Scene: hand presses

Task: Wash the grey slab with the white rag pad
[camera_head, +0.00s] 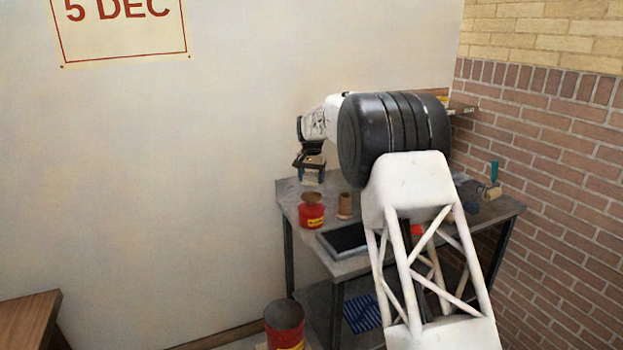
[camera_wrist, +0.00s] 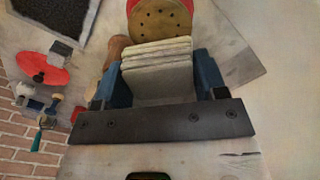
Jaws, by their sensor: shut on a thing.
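The dark grey slab (camera_head: 345,238), with a paler rim, lies flat on the worktable in the head view. It also shows at the top left of the wrist view (camera_wrist: 48,20), cut off by the frame. My gripper (camera_head: 310,168) is over the table's back left part, behind and left of the slab and apart from it. In the wrist view its blue fingers are shut on the white rag pad (camera_wrist: 157,62), a pale layered block. In the head view the pad is small and partly hidden.
A red tin with a brown top (camera_head: 311,212) and a brown wooden cylinder (camera_head: 345,206) stand between gripper and slab. A teal-handled roller (camera_head: 491,185) is at the right. A red disc-shaped thing (camera_wrist: 40,68) shows in the wrist view. My arm hides much of the worktable (camera_head: 300,190).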

